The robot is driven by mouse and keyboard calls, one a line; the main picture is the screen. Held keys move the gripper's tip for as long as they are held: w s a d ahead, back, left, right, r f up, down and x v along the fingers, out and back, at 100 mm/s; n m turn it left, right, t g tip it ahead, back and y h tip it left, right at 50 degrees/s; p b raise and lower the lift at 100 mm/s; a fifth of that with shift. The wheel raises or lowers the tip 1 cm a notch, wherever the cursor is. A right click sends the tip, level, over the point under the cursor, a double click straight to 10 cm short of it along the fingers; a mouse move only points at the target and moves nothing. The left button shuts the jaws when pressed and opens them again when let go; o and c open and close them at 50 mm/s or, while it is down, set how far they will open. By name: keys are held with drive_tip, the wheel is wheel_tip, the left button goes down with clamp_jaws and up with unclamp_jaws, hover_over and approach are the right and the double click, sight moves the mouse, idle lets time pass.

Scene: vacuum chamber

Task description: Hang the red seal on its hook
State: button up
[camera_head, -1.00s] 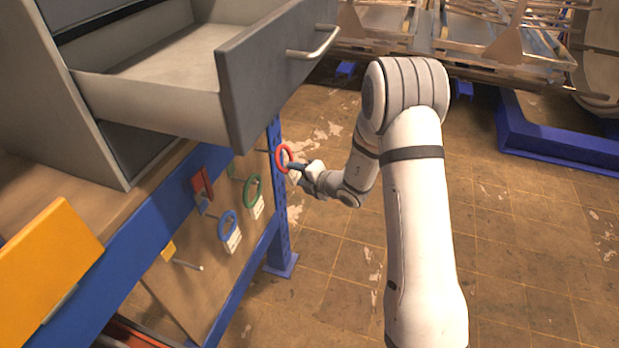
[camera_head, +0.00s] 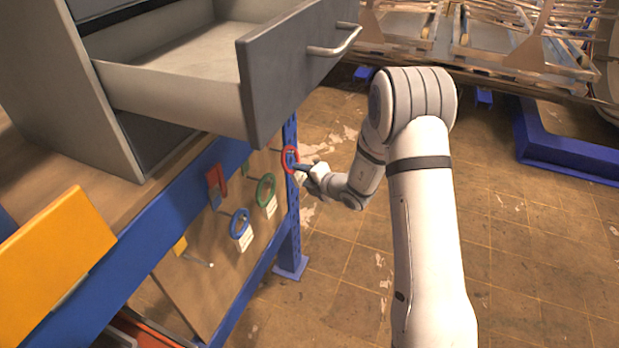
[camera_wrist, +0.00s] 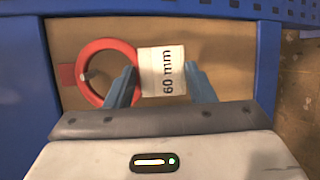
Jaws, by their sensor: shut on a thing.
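The red seal (camera_head: 291,160) is a red ring with a white tag (camera_wrist: 161,71) marked "60 mm". My gripper (camera_head: 306,168) is shut on the seal at its tag side. In the wrist view, the tag lies between the fingers of my gripper (camera_wrist: 160,76), and the ring (camera_wrist: 82,91) is to the left. A thin hook (camera_wrist: 88,75) shows inside the ring's opening, next to a red marker (camera_wrist: 67,75) on the board. In the head view, the hook reaches from the board toward the ring. I cannot tell how far it passes through.
A green ring (camera_head: 266,189) and a blue ring (camera_head: 240,223) hang with white tags on hooks on the board (camera_head: 205,285). An empty hook (camera_head: 199,260) is lower left. The open grey drawer (camera_head: 300,75) juts out above. A blue post (camera_head: 291,235) stands behind; floor is free on the right.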

drive_tip(key=shift+f, duration=0.1)
drive_tip(key=o, duration=1)
drive_tip(key=shift+o, duration=0.2)
